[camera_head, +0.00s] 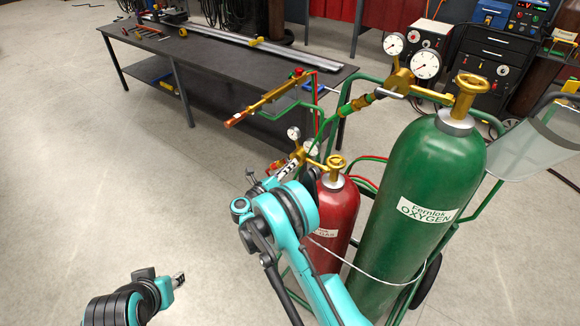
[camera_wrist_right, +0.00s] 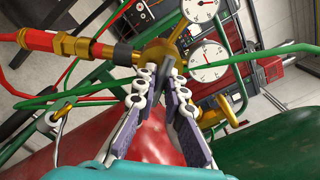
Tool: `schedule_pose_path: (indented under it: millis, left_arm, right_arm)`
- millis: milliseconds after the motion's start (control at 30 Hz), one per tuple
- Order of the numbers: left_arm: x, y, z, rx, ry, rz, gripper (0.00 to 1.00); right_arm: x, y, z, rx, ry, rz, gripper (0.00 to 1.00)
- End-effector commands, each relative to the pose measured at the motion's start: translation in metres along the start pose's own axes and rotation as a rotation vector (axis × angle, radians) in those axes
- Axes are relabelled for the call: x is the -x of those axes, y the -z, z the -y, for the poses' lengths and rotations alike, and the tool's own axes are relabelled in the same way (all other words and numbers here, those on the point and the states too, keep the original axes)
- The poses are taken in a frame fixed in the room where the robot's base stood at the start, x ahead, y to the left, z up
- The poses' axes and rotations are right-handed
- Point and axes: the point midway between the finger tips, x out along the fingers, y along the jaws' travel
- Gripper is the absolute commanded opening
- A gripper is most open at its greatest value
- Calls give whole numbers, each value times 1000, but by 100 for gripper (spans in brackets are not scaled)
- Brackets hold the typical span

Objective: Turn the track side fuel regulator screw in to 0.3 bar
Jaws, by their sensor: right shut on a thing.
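The red fuel cylinder (camera_head: 336,215) stands left of the green oxygen cylinder (camera_head: 418,205) on a green cart. Its brass regulator (camera_wrist_right: 160,48) has two white gauges, the upper one (camera_wrist_right: 200,10) and the lower one (camera_wrist_right: 208,61); I cannot read their values surely. My right gripper (camera_wrist_right: 161,78) is shut on the dark adjusting screw (camera_wrist_right: 163,69) at the regulator's near side. In the head view my right arm partly hides the screw and regulator. My left gripper (camera_head: 180,280) is low at the left, over bare floor, away from the cart; its finger gap is unclear.
The oxygen regulator's gauges (camera_head: 426,65) stand above and right. A dark workbench (camera_head: 215,62) stands behind. The floor at left is clear.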

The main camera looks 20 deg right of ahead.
Motion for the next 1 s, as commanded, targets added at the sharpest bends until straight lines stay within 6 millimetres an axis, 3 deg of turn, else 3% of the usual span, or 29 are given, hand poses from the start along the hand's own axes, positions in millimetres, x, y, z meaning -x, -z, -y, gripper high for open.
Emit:
schedule_pose_path:
  millis: [600,633,700,1000]
  left_arm:
    - [0,0,0,0,0,0,35]
    - [0,0,0,0,0,0,35]
    - [0,0,0,0,0,0,35]
    - [0,0,0,0,0,0,35]
  right_arm:
    - [0,0,-1,-1,-2,0,0]
    - [0,0,-1,-1,-2,0,18]
    - [0,0,-1,-1,-2,0,34]
    - [1,0,0,0,-1,0,34]
